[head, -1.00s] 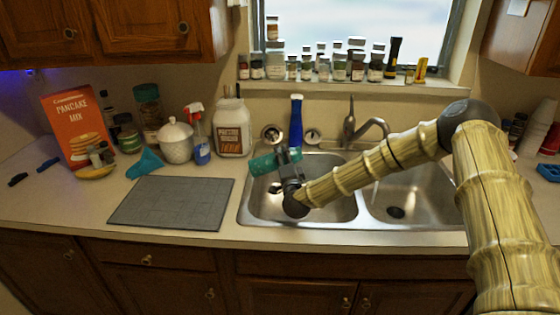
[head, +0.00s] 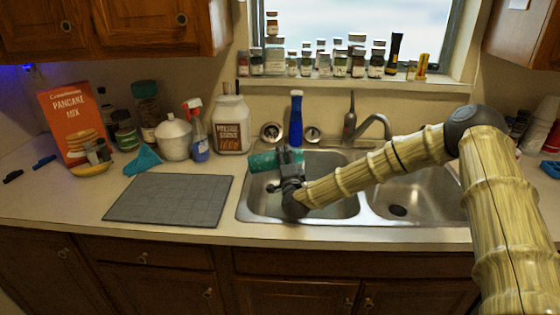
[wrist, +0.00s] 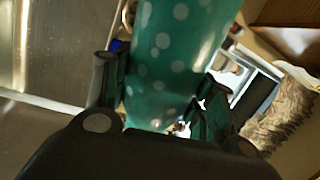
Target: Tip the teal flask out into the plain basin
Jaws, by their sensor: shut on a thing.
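The teal flask (head: 263,162) lies on its side, close to level, held above the left sink basin (head: 248,209). In the wrist view the flask (wrist: 180,45) is teal with pale dots and fills the space between the two fingers. My gripper (head: 284,162) is shut on it around its middle; its fingers also show in the wrist view (wrist: 160,98). The right basin (head: 425,190) is empty apart from its drain. I cannot tell which basin is the plain one. The flask's opening and any liquid cannot be made out.
A blue bottle (head: 296,120) stands behind the left basin, close to the flask. The faucet (head: 368,125) stands behind the divider. A grey mat (head: 170,200) lies left of the sink. A pastry jar (head: 231,125), spray bottle (head: 197,135) and white lidded pot (head: 174,138) stand behind it.

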